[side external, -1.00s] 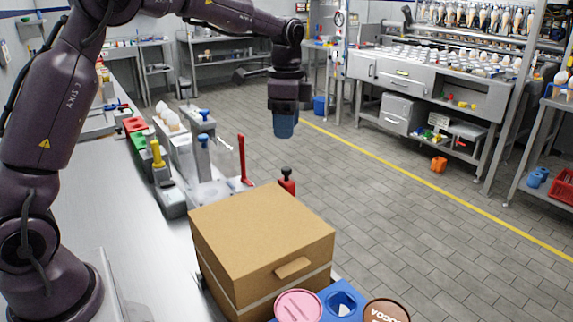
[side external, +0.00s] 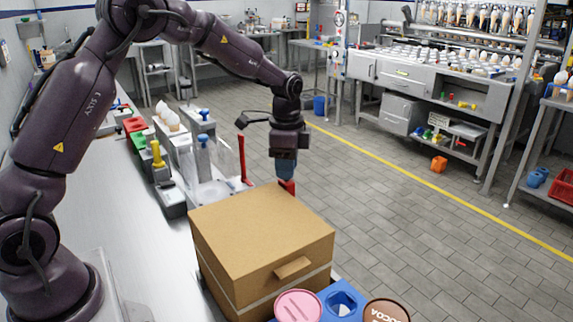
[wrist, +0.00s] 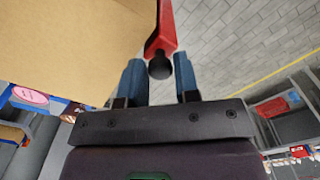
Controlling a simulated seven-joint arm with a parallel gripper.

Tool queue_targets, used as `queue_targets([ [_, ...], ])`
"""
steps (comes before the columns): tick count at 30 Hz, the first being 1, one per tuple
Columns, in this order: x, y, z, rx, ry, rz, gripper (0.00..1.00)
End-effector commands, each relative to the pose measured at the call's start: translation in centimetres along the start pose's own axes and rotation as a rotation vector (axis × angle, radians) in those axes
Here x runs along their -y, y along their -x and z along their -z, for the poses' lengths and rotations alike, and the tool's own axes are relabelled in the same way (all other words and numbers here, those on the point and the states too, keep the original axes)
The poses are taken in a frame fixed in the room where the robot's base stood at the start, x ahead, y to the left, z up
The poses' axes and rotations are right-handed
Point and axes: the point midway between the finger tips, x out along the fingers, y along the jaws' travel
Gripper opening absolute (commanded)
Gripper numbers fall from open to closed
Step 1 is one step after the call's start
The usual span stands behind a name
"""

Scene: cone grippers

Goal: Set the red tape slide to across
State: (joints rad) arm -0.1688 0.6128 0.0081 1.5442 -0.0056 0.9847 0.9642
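The red tape slide (wrist: 165,28) is a red bar with a round black knob (wrist: 160,68) at its end in the wrist view. In the side view only a bit of its red body (side external: 288,187) shows behind the cardboard box; its knob is hidden by my gripper. My gripper (side external: 286,176) points down just over it. In the wrist view the two blue fingers stand apart on either side of the knob, with a gap visible on both sides. My gripper is open and holds nothing.
A large cardboard box (side external: 262,228) stands close in front of the slide. A thin red upright bar (side external: 242,160) and blue-knobbed and yellow-knobbed fixtures (side external: 157,155) stand to the left on the metal bench (side external: 105,215). Open floor lies to the right.

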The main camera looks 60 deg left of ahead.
Motion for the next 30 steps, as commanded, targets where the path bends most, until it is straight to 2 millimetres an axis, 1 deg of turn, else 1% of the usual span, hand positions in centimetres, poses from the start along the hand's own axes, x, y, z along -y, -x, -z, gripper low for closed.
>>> queue_targets([
  [1,0.0,0.0,0.0,0.000,0.000,0.000,0.18],
  [2,0.0,0.0,0.0,0.000,0.000,0.000,0.11],
  [3,0.0,0.0,0.0,0.000,0.000,0.000,0.02],
  [4,0.0,0.0,0.0,0.000,0.000,0.000,0.00],
  [10,-0.2,0.0,0.2,0.000,-0.001,0.000,0.00],
  [14,-1.3,0.0,1.3,0.000,-0.004,-0.001,0.00],
  [17,-2.7,0.0,2.7,0.000,-0.007,-0.001,0.00],
  [24,-7.0,0.0,7.0,-0.001,-0.007,-0.001,0.00],
  [30,-9.9,0.0,9.8,0.001,-0.006,-0.001,0.00],
])
